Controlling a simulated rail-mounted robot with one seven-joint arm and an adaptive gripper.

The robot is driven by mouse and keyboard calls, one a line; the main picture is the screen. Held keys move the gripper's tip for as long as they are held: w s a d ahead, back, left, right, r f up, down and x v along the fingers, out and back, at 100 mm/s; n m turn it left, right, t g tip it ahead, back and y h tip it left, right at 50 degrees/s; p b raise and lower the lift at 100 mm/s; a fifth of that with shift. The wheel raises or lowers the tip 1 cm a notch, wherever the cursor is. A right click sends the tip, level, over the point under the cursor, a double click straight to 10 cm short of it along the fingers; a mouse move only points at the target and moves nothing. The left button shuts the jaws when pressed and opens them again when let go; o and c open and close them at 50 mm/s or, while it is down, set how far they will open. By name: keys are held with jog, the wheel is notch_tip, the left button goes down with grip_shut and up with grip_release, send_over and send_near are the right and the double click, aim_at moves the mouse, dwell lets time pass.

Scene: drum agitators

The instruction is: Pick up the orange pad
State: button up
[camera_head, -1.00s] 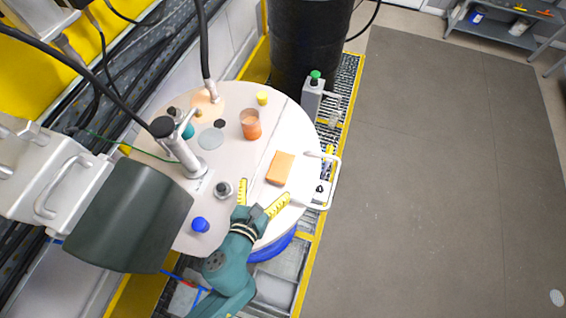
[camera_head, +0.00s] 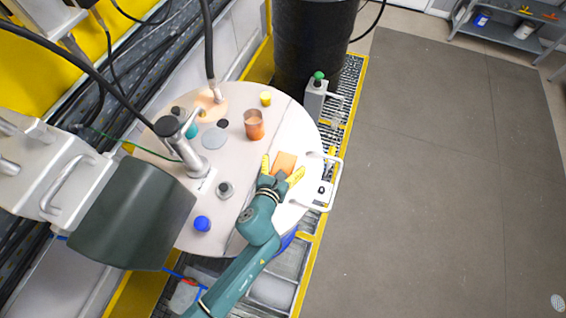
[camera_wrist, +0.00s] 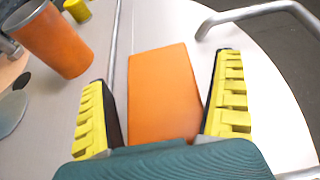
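The orange pad (camera_head: 286,162) lies flat on the round pale drum lid (camera_head: 236,227), right of its middle. In the wrist view the pad (camera_wrist: 161,92) lies between the two yellow fingers of my gripper (camera_wrist: 163,112), with a gap on each side. My gripper (camera_head: 281,171) also shows in the head view, its fingers spread around the near part of the pad. It is open and holds nothing. The near end of the pad is hidden by the gripper body.
An orange cup (camera_head: 254,124) and a small yellow cap (camera_head: 266,99) stand beyond the pad to the left. A metal handle (camera_head: 333,182) is close on the right. A blue cap (camera_head: 202,223) and a metal agitator post (camera_head: 186,150) stand left on the lid.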

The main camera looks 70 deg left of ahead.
jog(key=c, duration=1.2)
